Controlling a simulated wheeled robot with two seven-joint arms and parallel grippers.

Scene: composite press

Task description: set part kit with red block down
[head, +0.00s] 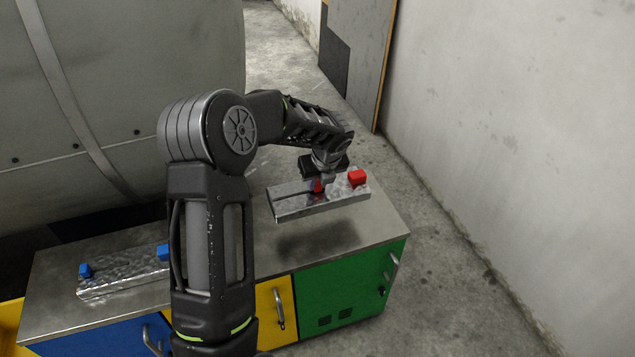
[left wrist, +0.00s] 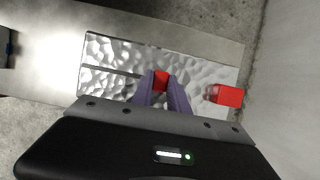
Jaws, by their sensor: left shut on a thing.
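The part kit with red block is a silvery hammered-metal bar (head: 290,204) with a red block (head: 357,177) at its right end. A smaller red piece (head: 318,186) shows near its middle, under my gripper. My left gripper (head: 322,182) is shut on that middle red piece. The kit hangs above the right part of the metal cabinet top, and a dark shadow lies below it. In the left wrist view the fingers (left wrist: 162,85) close around the middle red piece, and the right red block (left wrist: 224,95) is free of them. My right gripper is not in view.
The cabinet top (head: 375,222) is bare under and around the held kit. A similar metal kit with blue blocks (head: 120,281) lies at the left of the top. A large grey tank (head: 110,80) stands behind, and a concrete wall (head: 520,120) rises at the right.

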